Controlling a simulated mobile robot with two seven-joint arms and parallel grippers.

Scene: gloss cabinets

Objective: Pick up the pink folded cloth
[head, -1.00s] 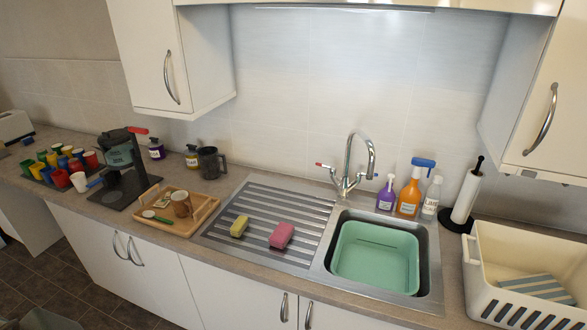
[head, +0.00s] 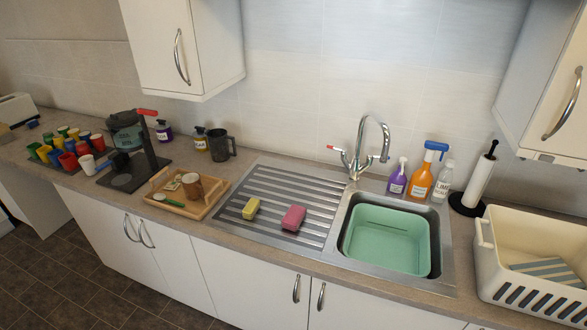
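The pink folded cloth (head: 293,218) is a small thick block lying on the ridged metal draining board (head: 312,197), close to its front edge and left of the sink basin. A similar yellow block (head: 251,208) lies a little to its left, apart from it. Nothing covers the pink cloth. Neither of my grippers shows in the head view.
A green tub (head: 387,240) sits in the sink, with a tap (head: 365,150) behind. A wooden tray (head: 185,207) with a brown mug stands left. Spray bottles (head: 420,180), a paper roll (head: 480,182) and a cream basket (head: 530,270) stand right. Wall cabinets hang above.

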